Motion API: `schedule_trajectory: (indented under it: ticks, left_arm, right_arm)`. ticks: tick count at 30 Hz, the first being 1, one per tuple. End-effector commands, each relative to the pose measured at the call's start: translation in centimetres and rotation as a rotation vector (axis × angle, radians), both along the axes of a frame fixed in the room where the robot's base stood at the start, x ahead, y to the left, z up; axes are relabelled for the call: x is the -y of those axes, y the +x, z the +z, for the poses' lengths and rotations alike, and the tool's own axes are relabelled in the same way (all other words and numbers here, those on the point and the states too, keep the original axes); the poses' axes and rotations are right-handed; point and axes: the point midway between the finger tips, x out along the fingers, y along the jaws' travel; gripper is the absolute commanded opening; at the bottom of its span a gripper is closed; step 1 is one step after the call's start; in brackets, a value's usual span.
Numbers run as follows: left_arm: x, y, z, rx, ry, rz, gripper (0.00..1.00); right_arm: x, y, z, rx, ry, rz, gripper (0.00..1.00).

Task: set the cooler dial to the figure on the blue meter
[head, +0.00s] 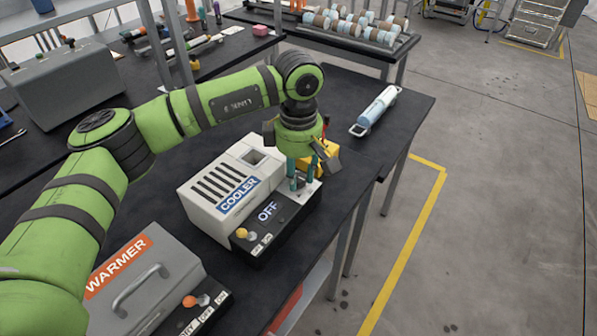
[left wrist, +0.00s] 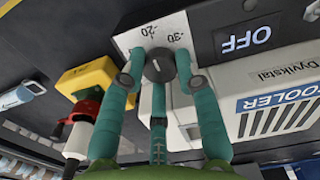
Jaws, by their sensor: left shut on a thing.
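The white cooler (head: 222,187) stands on the dark table, its black front panel reading "OFF" (left wrist: 246,40). Its dark round dial (left wrist: 160,66) sits on a pale plate with the figures -20 and -30 visible; other marks are hidden by fingers. My left gripper (head: 303,182) is over that end of the cooler, its teal fingers shut around the dial, as the left wrist view (left wrist: 158,82) shows. I cannot tell exactly which mark the pointer meets. A pale blue device (head: 378,108) lies farther along the table; I cannot tell if it is the meter, and no figure on it is readable. My right gripper is not in view.
A yellow thing with a red part (left wrist: 88,78) stands close beside the dial. A grey warmer box (head: 150,285) with a handle stands nearer on the table. A rack of cylinders (head: 355,28) is on the back table. The floor at the right is clear.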

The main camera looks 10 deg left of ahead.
Motion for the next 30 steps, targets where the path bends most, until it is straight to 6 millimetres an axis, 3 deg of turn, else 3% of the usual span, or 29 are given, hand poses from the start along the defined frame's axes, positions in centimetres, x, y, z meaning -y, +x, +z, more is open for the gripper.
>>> schedule_trajectory:
  ticks: [1,2,3,16,30]
  left_arm:
    - [0.0,-0.1,-0.1,-0.003,0.001,0.0,0.0]
    - [0.0,-0.1,-0.1,-0.003,0.001,0.0,0.36]
    - [0.0,-0.1,-0.1,-0.003,0.001,0.0,0.42]
    - [0.0,0.0,0.9,0.001,-0.001,0.001,0.42]
    - [0.0,0.0,10.0,0.001,0.001,0.001,0.42]
  right_arm:
    - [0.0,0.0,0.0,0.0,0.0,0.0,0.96]
    - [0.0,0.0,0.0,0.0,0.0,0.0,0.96]
    - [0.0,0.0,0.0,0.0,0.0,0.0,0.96]
    - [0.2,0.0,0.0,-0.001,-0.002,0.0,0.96]
    - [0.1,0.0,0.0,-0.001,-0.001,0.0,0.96]
